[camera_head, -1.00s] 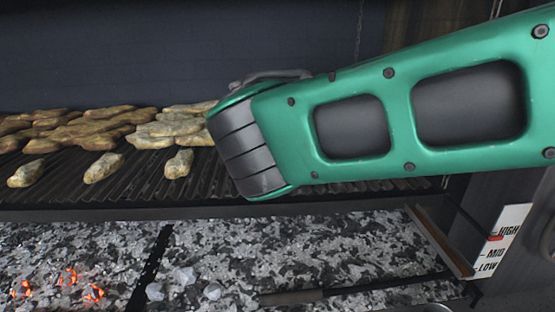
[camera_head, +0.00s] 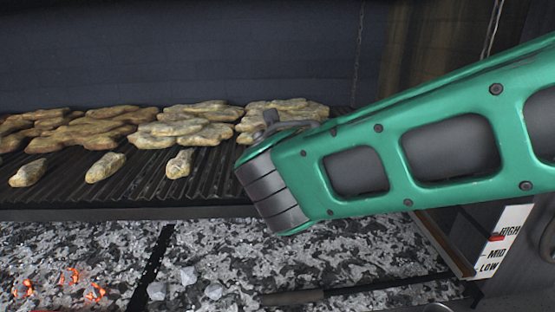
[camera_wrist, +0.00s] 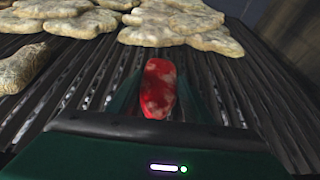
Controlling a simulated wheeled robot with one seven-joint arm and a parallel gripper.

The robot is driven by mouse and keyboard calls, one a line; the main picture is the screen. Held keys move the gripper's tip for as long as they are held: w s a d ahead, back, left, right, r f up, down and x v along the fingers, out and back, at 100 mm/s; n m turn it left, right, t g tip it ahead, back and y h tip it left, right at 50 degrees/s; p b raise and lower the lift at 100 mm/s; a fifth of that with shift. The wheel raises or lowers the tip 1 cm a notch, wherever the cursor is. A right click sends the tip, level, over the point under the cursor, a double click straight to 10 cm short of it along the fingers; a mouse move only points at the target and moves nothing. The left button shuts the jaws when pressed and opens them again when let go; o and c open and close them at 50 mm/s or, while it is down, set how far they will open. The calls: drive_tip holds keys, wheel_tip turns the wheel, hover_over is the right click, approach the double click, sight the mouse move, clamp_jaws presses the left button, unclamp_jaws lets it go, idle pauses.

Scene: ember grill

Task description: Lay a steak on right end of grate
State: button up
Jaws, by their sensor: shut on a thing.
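A red, raw-looking steak (camera_wrist: 160,92) is between the dark green fingers of my gripper (camera_wrist: 158,75) in the wrist view. My gripper is shut on it. The steak is over bare bars of the grate (camera_wrist: 92,88), and I cannot tell whether it touches them. In the head view the grate (camera_head: 215,186) runs across the picture. My green arm covers its right part, and the gripper and steak are hidden there.
Several piles of pale browned pieces (camera_head: 192,124) lie along the back of the grate. Smaller single pieces (camera_head: 105,167) lie in front. Ash and glowing coals (camera_head: 70,278) are below. A HIGH/MID/LOW sign (camera_head: 500,245) stands at the right.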

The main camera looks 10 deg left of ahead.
drive_tip(key=o, duration=1.2)
drive_tip(key=shift+s+r, duration=0.2)
drive_tip(key=v, duration=1.1)
drive_tip(key=shift+s+d+r, duration=0.15)
drive_tip(key=shift+s, duration=0.05)
